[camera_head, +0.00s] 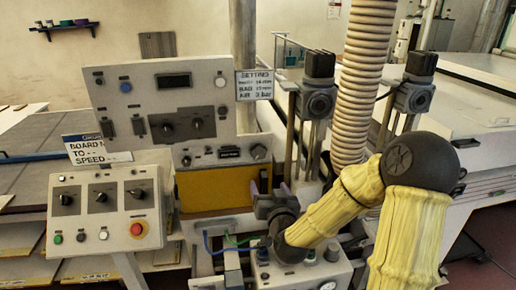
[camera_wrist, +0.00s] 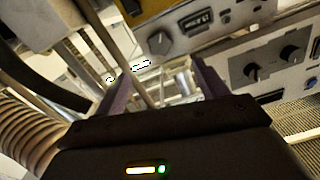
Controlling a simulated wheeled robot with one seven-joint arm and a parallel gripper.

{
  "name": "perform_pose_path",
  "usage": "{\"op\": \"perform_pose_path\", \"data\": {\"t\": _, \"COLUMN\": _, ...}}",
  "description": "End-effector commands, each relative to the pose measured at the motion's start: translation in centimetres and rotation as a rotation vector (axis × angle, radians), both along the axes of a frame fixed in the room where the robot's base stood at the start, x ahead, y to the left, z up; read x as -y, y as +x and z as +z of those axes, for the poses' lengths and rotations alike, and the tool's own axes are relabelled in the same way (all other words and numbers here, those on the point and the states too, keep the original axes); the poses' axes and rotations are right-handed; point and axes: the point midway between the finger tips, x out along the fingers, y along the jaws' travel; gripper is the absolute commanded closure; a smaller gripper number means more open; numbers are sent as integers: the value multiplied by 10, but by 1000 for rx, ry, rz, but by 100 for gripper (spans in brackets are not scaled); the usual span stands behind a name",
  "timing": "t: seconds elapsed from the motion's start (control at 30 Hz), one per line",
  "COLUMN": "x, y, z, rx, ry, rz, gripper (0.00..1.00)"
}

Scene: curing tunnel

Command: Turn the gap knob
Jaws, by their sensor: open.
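I cannot read which knob is labelled gap. A dark round knob (camera_head: 258,151) sits at the right end of the small lower panel, beside a counter display (camera_head: 229,153). In the wrist view, which looks turned over, this knob (camera_wrist: 158,43) seems to be the one beside the counter display (camera_wrist: 198,18), beyond my fingers. Two more knobs, the left (camera_head: 168,129) and the right (camera_head: 197,123), are on the panel above. My gripper (camera_head: 270,192) is open, its purple fingers apart with nothing held, below and slightly right of the lower panel's knob. The fingers also show in the wrist view (camera_wrist: 160,88).
A setting sign (camera_head: 254,84) hangs right of the upper panel. A control box (camera_head: 108,212) with switches and buttons stands at left. A ribbed hose (camera_head: 363,60) and metal posts rise at right. A yellow panel (camera_head: 216,190) lies below the lower panel.

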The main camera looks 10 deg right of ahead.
Motion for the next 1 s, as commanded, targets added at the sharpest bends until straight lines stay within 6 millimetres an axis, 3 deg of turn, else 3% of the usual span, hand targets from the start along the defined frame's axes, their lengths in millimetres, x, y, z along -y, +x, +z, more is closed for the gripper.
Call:
{"op": "perform_pose_path", "data": {"t": 0.53, "x": 9, "y": 8, "z": 8, "rx": 33, "ry": 12, "rz": -26, "gripper": 27}}
{"op": "perform_pose_path", "data": {"t": 1.0, "x": 5, "y": 76, "z": 9, "rx": 34, "ry": 13, "rz": -20, "gripper": 27}}
